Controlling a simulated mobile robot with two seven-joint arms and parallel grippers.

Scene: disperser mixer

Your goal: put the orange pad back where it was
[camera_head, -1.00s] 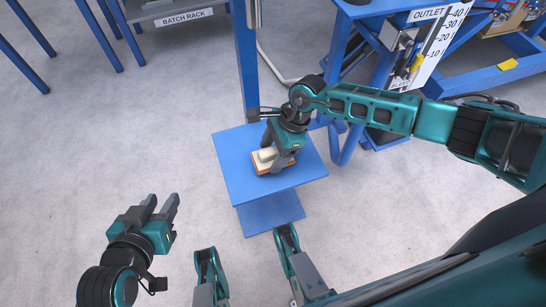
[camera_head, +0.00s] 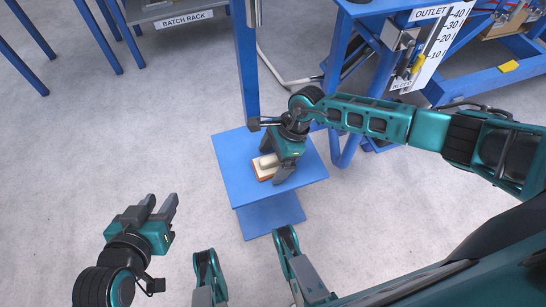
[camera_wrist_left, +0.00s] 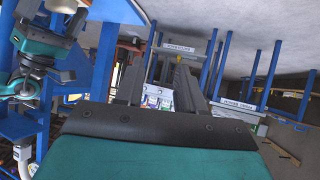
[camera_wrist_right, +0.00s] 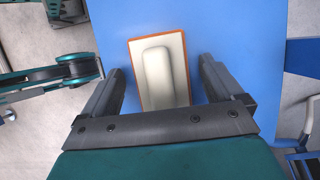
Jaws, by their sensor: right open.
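The orange pad (camera_head: 263,172) lies on the blue platform (camera_head: 235,180) with a cream, raised block on top. In the right wrist view the pad (camera_wrist_right: 185,45) shows as an orange rim around the cream top (camera_wrist_right: 158,72). My right gripper (camera_head: 272,172) is over the platform, its fingers pointing down around the pad. In the right wrist view its open fingers (camera_wrist_right: 158,85) stand on either side of the pad's near end, with gaps showing. My left gripper (camera_head: 169,203) is open and empty, above the floor at the left; its fingers also show in the left wrist view (camera_wrist_left: 160,85).
A blue post (camera_head: 247,70) rises behind the platform. A blue frame with the outlet scale (camera_head: 435,45) stands at the back right. The batch rack (camera_head: 183,18) is at the back left. Bare floor (camera_head: 100,130) lies left of the platform.

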